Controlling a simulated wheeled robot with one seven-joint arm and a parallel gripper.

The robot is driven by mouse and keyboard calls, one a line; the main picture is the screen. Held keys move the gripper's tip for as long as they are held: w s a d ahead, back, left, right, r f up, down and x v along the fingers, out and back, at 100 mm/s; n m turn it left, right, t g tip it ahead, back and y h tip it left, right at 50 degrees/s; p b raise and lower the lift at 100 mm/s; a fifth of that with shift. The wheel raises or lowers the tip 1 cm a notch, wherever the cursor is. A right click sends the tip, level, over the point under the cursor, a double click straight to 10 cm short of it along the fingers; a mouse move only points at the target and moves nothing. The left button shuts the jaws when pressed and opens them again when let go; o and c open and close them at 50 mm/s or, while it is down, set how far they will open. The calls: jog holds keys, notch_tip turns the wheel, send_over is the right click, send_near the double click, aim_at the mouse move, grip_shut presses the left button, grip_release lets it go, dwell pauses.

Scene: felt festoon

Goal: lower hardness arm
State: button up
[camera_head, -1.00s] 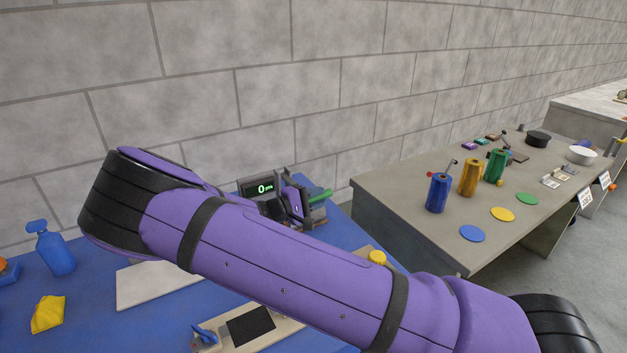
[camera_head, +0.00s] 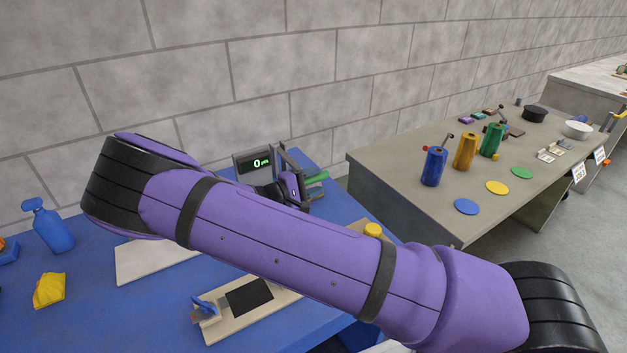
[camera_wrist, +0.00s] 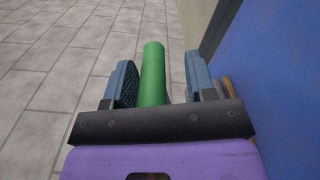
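The hardness tester stands at the back of the blue bench, with a lit display (camera_head: 253,164) reading 0 and a green-handled arm (camera_head: 317,178) sticking out to the right. My gripper (camera_head: 291,187) is at the tester, partly hidden behind my own purple arm. In the wrist view the green handle (camera_wrist: 153,75) lies between the two fingers of my gripper (camera_wrist: 160,80). The fingers are apart, with a clear gap on the right of the handle. The handle is nearer the left finger; whether it touches that finger I cannot tell. The tester's lower part is mostly hidden.
The blue bench (camera_head: 110,315) holds a blue spray bottle (camera_head: 48,228), a yellow cloth-like lump (camera_head: 49,290), a white sheet (camera_head: 150,260) and a board with a dark pad (camera_head: 249,297). A grey table (camera_head: 400,185) with coloured cylinders stands to the right. A block wall is behind.

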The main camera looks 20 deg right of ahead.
jog(key=shift+r, duration=0.1)
jog(key=s+a, duration=0.2)
jog(key=a, duration=0.8)
jog(key=shift+a, duration=0.3)
jog(key=s+d+r+m+g+y, duration=0.25)
jog(key=s+d+r+y, duration=0.4)
jog(key=r, duration=0.35)
jog(key=s+d+r+m+g+y, duration=0.25)
jog(key=s+d+r+y, duration=0.4)
jog(key=r, duration=0.35)
jog(key=s+d+r+t+y, duration=0.1)
jog(key=s+r+t+y, duration=0.1)
jog(key=s+r, duration=0.4)
jog(key=s+d+r+m+t+y, duration=0.1)
jog(key=s+r+t, duration=0.4)
jog(key=s, duration=0.9)
notch_tip(320, 180, up, 2)
jog(key=shift+s+d+r+y, duration=0.15)
jog(key=shift+s+d+y, duration=0.2)
jog(key=shift+d+y, duration=0.35)
